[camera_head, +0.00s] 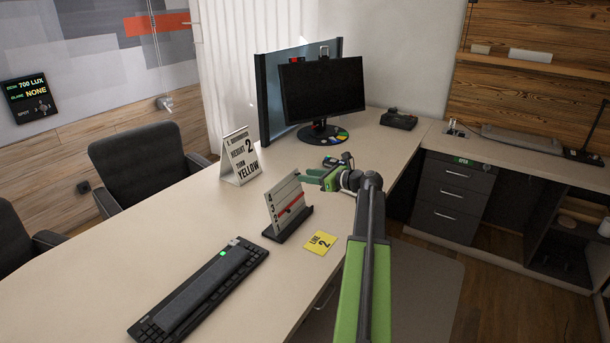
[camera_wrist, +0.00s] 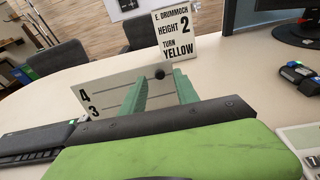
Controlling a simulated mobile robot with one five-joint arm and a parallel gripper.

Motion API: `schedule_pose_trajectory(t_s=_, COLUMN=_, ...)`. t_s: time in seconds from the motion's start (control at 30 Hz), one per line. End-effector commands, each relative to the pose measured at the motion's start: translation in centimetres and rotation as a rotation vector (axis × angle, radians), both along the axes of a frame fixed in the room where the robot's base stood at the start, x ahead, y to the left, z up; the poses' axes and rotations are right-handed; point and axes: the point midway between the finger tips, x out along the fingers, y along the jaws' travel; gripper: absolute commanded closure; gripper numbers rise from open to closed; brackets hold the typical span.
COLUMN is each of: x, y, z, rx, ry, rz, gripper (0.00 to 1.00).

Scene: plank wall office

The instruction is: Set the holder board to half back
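The holder board (camera_head: 284,203) is a pale panel with numbered lines and a red strip. It stands tilted in a dark base (camera_head: 288,227) on the desk. In the wrist view the board (camera_wrist: 108,88) shows the numbers 4 and 3, and its lower part is hidden behind my gripper. My gripper (camera_head: 314,178) is beside the board's upper right in the head view. In the wrist view its two green fingers (camera_wrist: 160,80) are apart, with a small dark ball showing between their tips. I cannot tell whether they touch the board.
A tent card (camera_head: 241,157) reads height 2, turn yellow. A yellow note (camera_head: 320,243) reading line 2 lies by the base. A keyboard (camera_head: 198,295) lies at the front. A monitor (camera_head: 321,90) and a divider stand behind. The desk left of the board is clear.

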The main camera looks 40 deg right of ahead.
Motion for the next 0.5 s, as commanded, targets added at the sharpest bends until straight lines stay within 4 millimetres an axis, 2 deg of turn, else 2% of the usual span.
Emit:
schedule_pose_trajectory(t_s=0.3, x=-8.7, y=-1.7, z=2.5, rx=0.000, ry=-0.001, rz=-0.003, gripper=0.63)
schedule_pose_trajectory(t_s=0.5, x=-12.7, y=-2.5, z=3.4, rx=0.000, ry=-0.001, rz=-0.002, gripper=0.63)
